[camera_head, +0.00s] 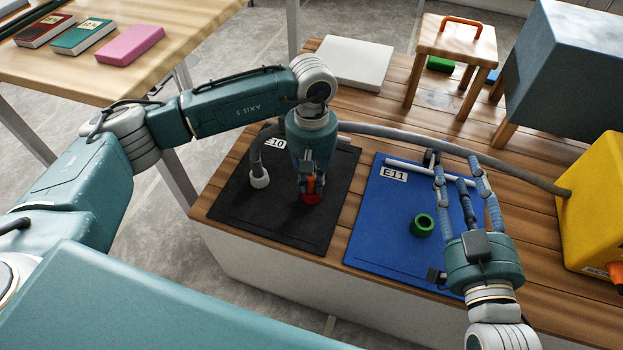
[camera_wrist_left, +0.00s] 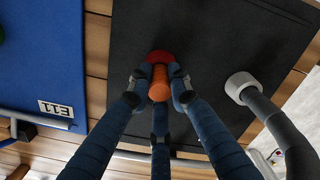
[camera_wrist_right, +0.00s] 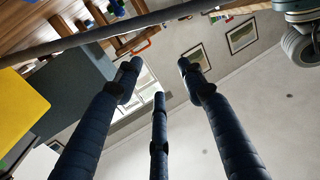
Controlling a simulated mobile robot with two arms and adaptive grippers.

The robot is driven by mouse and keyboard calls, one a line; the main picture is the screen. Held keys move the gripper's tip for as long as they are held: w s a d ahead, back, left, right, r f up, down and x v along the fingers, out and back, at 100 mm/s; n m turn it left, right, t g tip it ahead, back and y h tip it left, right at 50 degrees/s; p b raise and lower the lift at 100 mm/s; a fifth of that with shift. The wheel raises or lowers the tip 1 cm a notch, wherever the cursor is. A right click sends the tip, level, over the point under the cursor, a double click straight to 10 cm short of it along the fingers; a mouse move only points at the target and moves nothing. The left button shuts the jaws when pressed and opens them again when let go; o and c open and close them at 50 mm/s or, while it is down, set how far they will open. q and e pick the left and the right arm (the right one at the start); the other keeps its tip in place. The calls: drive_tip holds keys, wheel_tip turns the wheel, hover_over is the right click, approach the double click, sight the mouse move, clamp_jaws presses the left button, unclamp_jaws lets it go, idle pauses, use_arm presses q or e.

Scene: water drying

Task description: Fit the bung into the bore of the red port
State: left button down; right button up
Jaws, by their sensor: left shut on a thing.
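The red port (camera_head: 311,198) is a short ring on the black mat marked E10. It also shows in the left wrist view (camera_wrist_left: 160,56). The orange bung (camera_wrist_left: 159,86) is a ribbed plug. My left gripper (camera_wrist_left: 158,78) is shut on it, pointing down at the port. The bung (camera_head: 312,184) meets the red port in the picture; I cannot tell whether its end is inside the bore, which is hidden. My right gripper (camera_head: 459,170) is open and empty above the blue mat, its fingers spread and pointing away from the mat.
A green port (camera_head: 422,225) stands on the blue mat (camera_head: 395,210) marked E11. A grey hose with a white end (camera_head: 259,178) stands on the black mat (camera_head: 235,205). A thick grey hose (camera_head: 440,148) runs to the yellow box (camera_head: 595,200). A stool (camera_head: 457,42) stands behind.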

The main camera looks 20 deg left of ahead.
drive_tip(key=shift+r, duration=0.15)
use_arm(q)
drive_tip(key=shift+f, duration=0.2)
drive_tip(key=c, duration=1.5)
unclamp_jaws()
drive_tip(key=shift+r, duration=0.2)
drive_tip(key=shift+w+r, duration=0.15)
drive_tip(key=shift+r, duration=3.75)
use_arm(e)
drive_tip(key=shift+a+r+t+y, duration=0.1)
drive_tip(key=shift+r+t+y, duration=0.3)
drive_tip(key=shift+r, duration=0.45)
